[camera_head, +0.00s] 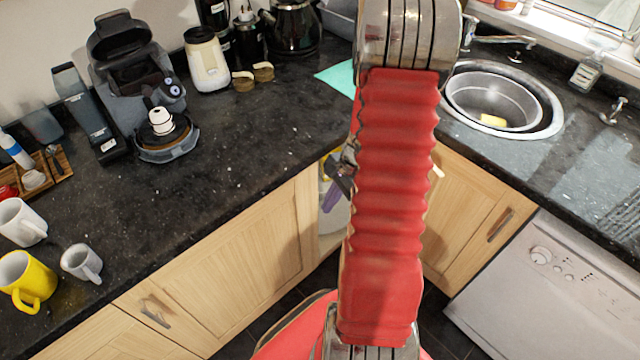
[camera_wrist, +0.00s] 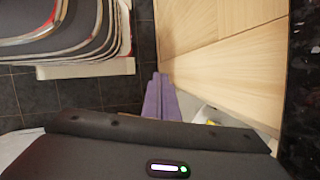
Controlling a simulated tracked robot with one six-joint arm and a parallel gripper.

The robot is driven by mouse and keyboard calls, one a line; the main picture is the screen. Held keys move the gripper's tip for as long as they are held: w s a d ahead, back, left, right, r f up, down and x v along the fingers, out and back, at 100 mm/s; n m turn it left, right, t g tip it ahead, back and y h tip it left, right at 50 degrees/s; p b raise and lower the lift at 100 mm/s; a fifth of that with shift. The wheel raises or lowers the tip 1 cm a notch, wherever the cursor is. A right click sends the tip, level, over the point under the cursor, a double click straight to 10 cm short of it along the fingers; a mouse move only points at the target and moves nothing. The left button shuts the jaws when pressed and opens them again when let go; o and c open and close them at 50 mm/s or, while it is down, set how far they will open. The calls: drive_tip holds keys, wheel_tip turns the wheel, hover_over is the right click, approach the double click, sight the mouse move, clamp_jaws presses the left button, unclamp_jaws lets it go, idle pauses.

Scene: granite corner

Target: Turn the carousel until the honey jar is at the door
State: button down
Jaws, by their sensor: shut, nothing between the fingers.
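My gripper (camera_wrist: 159,78) shows as two purple fingers lying together, with nothing between them. In the head view the purple fingers (camera_head: 332,196) are just left of my red arm, inside the open corner cupboard. A pale, curved surface there looks like part of the carousel (camera_head: 334,222); it also shows in the wrist view (camera_wrist: 188,103), beside the fingers. I cannot tell whether the fingers touch it. A small yellow item (camera_wrist: 211,122) shows at its edge, too cut off to identify. I cannot make out the honey jar. My arm hides most of the cupboard opening.
Wooden cupboard fronts (camera_head: 240,250) flank the opening under a dark granite worktop (camera_head: 250,130). A white dishwasher (camera_head: 560,290) stands at the right. Mugs (camera_head: 22,275) and a coffee machine (camera_head: 135,70) stand on the left worktop. Dark floor tiles (camera_wrist: 35,97) show below.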

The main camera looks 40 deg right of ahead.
drive_tip(key=w+d+f+m+t, duration=0.3)
drive_tip(key=w+d+m, duration=0.1)
drive_tip(key=d+m, duration=0.2)
drive_tip(key=w+d+f+m+t, duration=0.2)
drive_tip(key=w+d+f+m, duration=0.2)
drive_tip(key=d, duration=0.5)
drive_tip(key=shift+w+d+f+m+t+h, duration=0.15)
drive_tip(key=shift+w+d+m+t+h, duration=0.2)
drive_tip(key=shift+m, duration=0.65)
drive_tip(key=shift+s+a+f, duration=0.1)
drive_tip(key=shift+a, duration=0.05)
drive_tip(key=x, duration=1.3)
drive_tip(key=shift+w+r, duration=0.2)
drive_tip(key=shift+w, duration=0.35)
drive_tip(key=shift+a, duration=0.15)
